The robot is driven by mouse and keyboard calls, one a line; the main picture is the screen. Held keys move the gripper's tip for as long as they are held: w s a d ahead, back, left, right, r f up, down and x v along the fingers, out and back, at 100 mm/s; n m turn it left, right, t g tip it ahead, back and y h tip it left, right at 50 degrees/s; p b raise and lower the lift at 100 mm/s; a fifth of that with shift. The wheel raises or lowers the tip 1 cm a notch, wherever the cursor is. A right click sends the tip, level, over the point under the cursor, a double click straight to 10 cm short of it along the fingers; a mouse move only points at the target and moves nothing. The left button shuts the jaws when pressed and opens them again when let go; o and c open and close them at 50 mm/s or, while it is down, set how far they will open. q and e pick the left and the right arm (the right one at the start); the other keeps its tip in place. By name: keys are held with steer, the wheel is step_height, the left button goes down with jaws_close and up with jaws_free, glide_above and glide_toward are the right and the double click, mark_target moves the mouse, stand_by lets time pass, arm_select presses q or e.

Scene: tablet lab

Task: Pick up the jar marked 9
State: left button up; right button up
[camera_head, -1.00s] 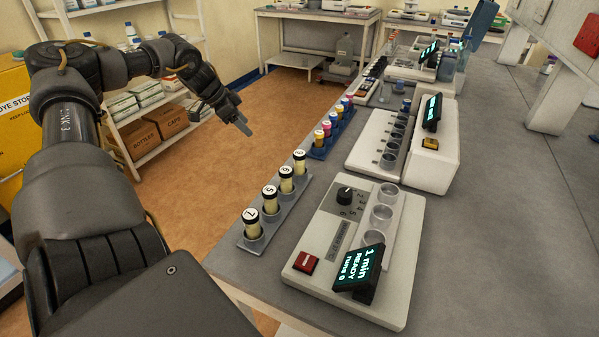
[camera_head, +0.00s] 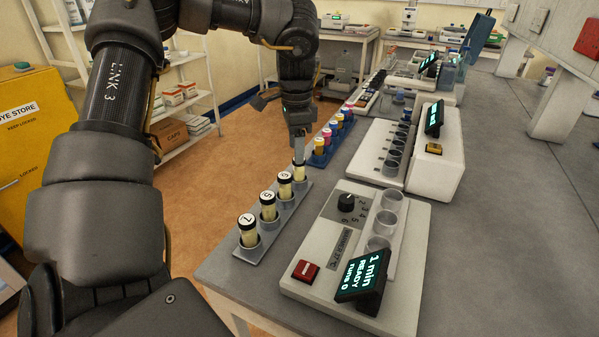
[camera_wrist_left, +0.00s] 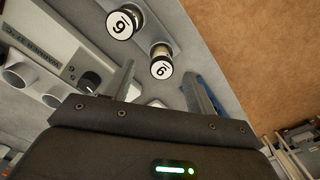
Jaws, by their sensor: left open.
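A grey rack (camera_head: 243,253) on the near left edge of the bench holds a row of black-capped jars with pale yellow contents and white number labels. The nearest are a jar marked 7 (camera_head: 248,231) and a jar marked 5 (camera_head: 268,206). The third jar (camera_head: 285,187) and the farthest jar (camera_head: 299,174) carry digits that look like 6 or 9; I cannot tell which surely. My left gripper (camera_head: 299,148) points down over the farthest jar. In the left wrist view this jar (camera_wrist_left: 162,64) shows between the open, empty fingers (camera_wrist_left: 160,85). My right gripper is not in view.
A white device with a dial and lit display (camera_head: 363,275) stands right of the rack. Another white device (camera_head: 437,165) stands farther back. The right side of the bench is clear.

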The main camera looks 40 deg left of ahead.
mark_target(299, 167)
arm_select(q)
steer(key=shift+w+f+p, duration=0.15)
steer(key=shift+f+p, duration=0.1)
steer(key=shift+f, duration=0.95)
steer(key=shift+w+f+p, duration=0.2)
steer(key=shift+f+p, duration=0.05)
steer(key=shift+f, duration=0.9)
steer(key=shift+w+f+p, duration=0.15)
steer(key=shift+f+p, duration=0.1)
steer(key=shift+f, duration=0.95)
steer(key=c, duration=1.1)
